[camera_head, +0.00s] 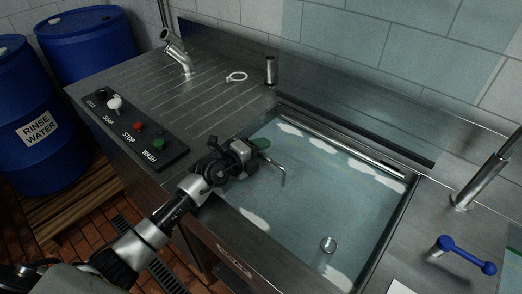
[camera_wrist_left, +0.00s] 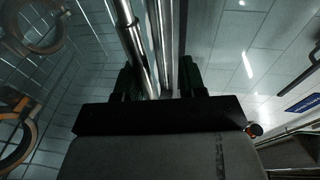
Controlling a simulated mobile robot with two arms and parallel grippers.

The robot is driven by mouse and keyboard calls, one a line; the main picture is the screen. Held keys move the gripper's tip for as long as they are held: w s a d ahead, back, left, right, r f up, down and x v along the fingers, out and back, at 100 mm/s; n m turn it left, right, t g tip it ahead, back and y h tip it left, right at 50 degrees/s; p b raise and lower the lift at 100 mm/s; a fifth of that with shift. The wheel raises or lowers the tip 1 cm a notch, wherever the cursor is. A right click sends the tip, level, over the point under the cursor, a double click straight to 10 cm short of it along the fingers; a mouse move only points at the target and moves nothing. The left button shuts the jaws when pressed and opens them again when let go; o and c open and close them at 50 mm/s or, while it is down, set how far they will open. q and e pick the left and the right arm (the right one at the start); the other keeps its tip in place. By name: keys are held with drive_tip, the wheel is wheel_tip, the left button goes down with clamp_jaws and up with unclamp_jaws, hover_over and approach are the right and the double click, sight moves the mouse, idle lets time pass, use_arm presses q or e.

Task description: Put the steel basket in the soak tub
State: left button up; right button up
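The soak tub (camera_head: 402,218) is a steel basin full of clear bluish water, right of centre in the head view. My left gripper (camera_head: 262,150) is over the tub's left back part, its fingers green. A bent steel rod (camera_head: 284,176), seemingly the basket's handle, sticks out from it towards the water. Faint mesh of the steel basket (camera_head: 262,187) seems to show under the water below it. In the left wrist view, steel bars (camera_wrist_left: 165,45) run between the dark green fingers of my left gripper (camera_wrist_left: 160,82). My right gripper is out of view.
A control panel (camera_head: 135,133) with buttons is left of the tub. A white ring (camera_head: 236,77) and a small steel cylinder (camera_head: 270,70) are on the drainboard. A clear cylinder (camera_head: 328,244) is in the tub's front. A blue lever (camera_head: 467,255) and tap (camera_head: 485,170) are at right.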

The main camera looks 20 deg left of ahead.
use_arm(q)
drive_tip(key=shift+r, duration=0.85)
drive_tip(key=v, duration=1.2)
drive_tip(key=shift+p, duration=0.3)
drive_tip(key=shift+f, duration=0.15)
